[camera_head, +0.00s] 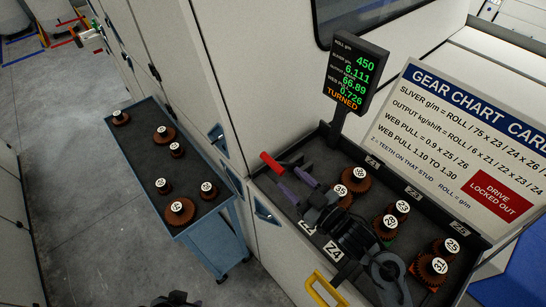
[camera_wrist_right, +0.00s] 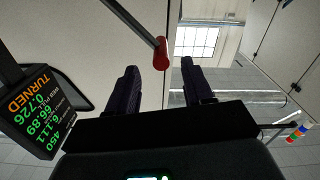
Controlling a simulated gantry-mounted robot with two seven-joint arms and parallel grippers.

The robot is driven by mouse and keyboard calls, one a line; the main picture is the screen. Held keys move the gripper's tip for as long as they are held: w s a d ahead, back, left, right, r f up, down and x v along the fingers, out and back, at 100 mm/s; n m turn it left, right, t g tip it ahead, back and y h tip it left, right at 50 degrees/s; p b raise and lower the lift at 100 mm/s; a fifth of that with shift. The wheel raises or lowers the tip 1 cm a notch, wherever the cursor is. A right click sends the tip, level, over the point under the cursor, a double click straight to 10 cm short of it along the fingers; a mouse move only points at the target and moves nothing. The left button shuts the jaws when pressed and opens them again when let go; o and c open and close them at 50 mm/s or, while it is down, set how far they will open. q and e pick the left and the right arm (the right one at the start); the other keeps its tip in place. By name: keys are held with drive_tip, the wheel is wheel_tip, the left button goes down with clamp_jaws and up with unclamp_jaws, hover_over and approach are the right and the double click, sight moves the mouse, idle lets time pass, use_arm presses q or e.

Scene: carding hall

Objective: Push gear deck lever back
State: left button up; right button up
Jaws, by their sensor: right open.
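The gear deck lever has a red grip (camera_head: 270,161) on a dark rod, and stands at the left end of the dark gear deck. My right gripper (camera_head: 288,181) is open, its two purple-dark fingers pointing at the red grip from the deck side. In the right wrist view the red grip (camera_wrist_right: 161,54) shows between the two fingers, around or just beyond their tips. I cannot tell whether a finger touches it. The lever's base is hidden behind my gripper. A dark part at the bottom edge of the head view may be my left gripper (camera_head: 175,299); its fingers do not show clearly.
Several brown numbered gears (camera_head: 356,181) sit on the deck near my right arm. A display (camera_head: 354,75) on a post reads TURNED. The gear chart card (camera_head: 470,130) stands behind. A blue cart (camera_head: 141,150) with more gears is left. A yellow handle (camera_head: 323,288) is in front.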

sight(274, 165)
drive_tip(key=p+x, duration=0.1)
drive_tip(key=x, duration=0.7)
drive_tip(key=shift+a, duration=0.1)
clamp_jaws()
